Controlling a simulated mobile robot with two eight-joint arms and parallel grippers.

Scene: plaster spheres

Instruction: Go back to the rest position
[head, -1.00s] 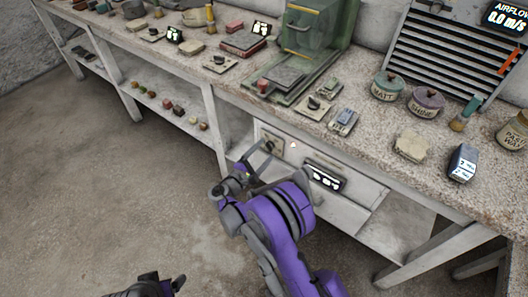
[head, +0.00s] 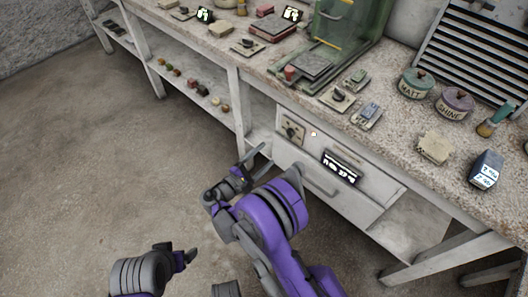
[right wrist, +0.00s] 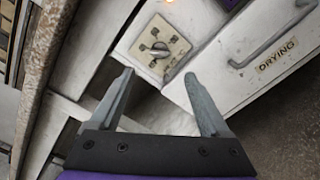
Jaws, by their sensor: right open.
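My right gripper (head: 258,163) is in front of the bench's drawer unit, left of and below a switch plate with a knob (head: 292,130). In the right wrist view my right gripper (right wrist: 159,78) has its two fingers wide apart with nothing between them. The knob plate (right wrist: 159,46) lies beyond the fingertips, apart from them. My left gripper (head: 182,259) is low in the head view, over the bare floor. Its fingers show too small and edge-on to tell open from shut.
The bench top (head: 390,135) carries a green cabinet (head: 345,22), a MATT jar (head: 416,82) and a SHINE jar (head: 454,104). Several small spheres lie on the lower shelf (head: 185,82). The floor (head: 90,170) at left is clear.

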